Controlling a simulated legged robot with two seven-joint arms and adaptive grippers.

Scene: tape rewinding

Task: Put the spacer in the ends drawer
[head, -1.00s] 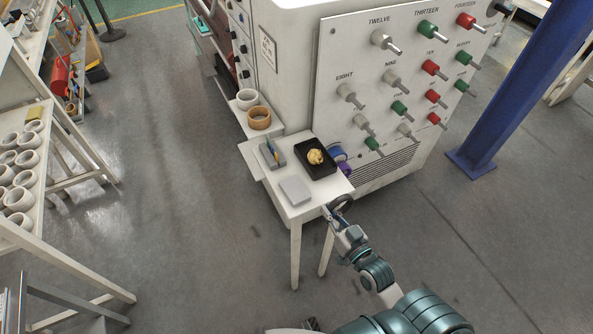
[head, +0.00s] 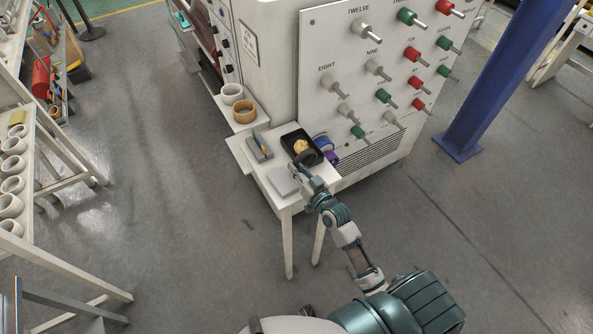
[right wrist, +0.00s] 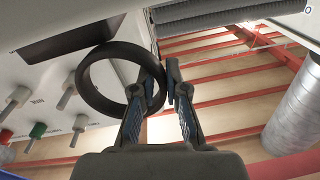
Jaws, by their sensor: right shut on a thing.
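My right gripper (head: 308,170) is over the small white table's front right corner, at the near edge of the black tray. In the right wrist view my right gripper (right wrist: 165,72) is shut on a dark ring (right wrist: 84,90), which I take as the spacer. The ring stands out to the left of the fingers. In the head view the ring is a small dark arc, partly hidden by the gripper. The black tray (head: 318,153) holds a yellowish lump (head: 301,146); I cannot tell whether it is the ends drawer. My left gripper is not in view.
On the white table (head: 268,192) are a grey block (head: 282,181) and a grey holder (head: 259,149) with coloured pieces. Purple and blue rolls (head: 332,157) are right of the tray. A machine panel with pegs (head: 374,68) rises behind. White rings (head: 12,165) lie far left.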

